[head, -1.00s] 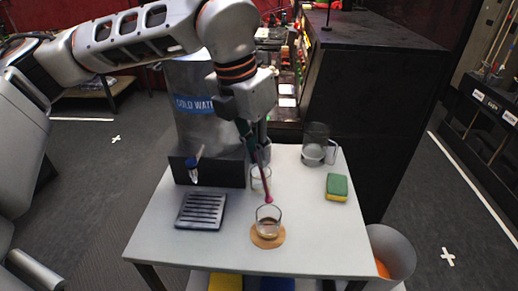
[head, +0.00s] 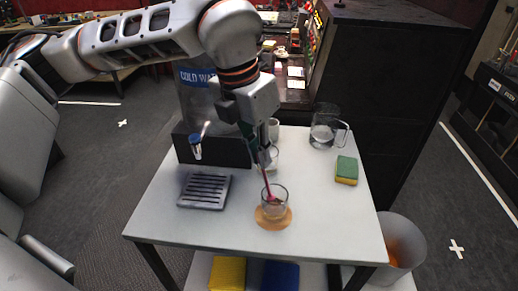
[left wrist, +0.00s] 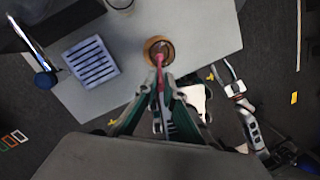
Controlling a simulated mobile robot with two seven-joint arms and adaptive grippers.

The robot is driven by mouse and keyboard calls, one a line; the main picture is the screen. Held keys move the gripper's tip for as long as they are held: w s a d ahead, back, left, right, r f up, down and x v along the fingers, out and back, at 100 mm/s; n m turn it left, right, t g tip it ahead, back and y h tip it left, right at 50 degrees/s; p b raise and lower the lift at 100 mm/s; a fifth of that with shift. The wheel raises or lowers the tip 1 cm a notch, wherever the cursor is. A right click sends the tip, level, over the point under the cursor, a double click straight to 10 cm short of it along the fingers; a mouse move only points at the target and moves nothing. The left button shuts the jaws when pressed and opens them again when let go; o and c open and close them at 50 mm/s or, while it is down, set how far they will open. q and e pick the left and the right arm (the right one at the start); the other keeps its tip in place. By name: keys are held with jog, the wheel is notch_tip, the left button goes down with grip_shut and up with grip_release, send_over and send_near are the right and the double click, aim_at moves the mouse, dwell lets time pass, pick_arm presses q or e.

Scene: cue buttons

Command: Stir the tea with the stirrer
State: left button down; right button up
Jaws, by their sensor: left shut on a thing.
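My left gripper (head: 262,158) is shut on the pink-red stirrer (head: 267,184), which slants down from the fingers. The stirrer also shows between the green-sided fingers in the left wrist view (left wrist: 159,66). Its lower end is inside the clear glass of tea (head: 275,205). The glass stands upright on a round tan coaster (head: 268,224), whose edge shows in the left wrist view. The tea is hard to make out. My right gripper (left wrist: 222,72) shows only in the left wrist view, off the table, with its fingers apart and nothing between them.
A cold-water dispenser (head: 205,149) and a slatted drip tray (head: 204,191) stand at the left. Clear glasses (head: 272,130) stand behind the gripper. A pitcher (head: 323,131) and a sponge (head: 346,171) are at the right. A bin (head: 405,242) stands beside the table. The front of the table is clear.

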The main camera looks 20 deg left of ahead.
aim_at(264, 173)
pick_arm(q)
jog(key=shift+w+f+b, duration=0.1)
jog(key=shift+f+b, duration=0.25)
jog(key=shift+f, duration=0.45)
jog(key=shift+w+d+f+b, duration=0.15)
jog(key=shift+f+b, duration=0.4)
jog(key=shift+f, duration=0.35)
jog(key=shift+w+d+f+b, duration=0.15)
jog(key=shift+f+b, duration=0.4)
jog(key=shift+f, duration=0.65)
jog(key=shift+d, duration=0.1)
jog(key=shift+s, duration=0.1)
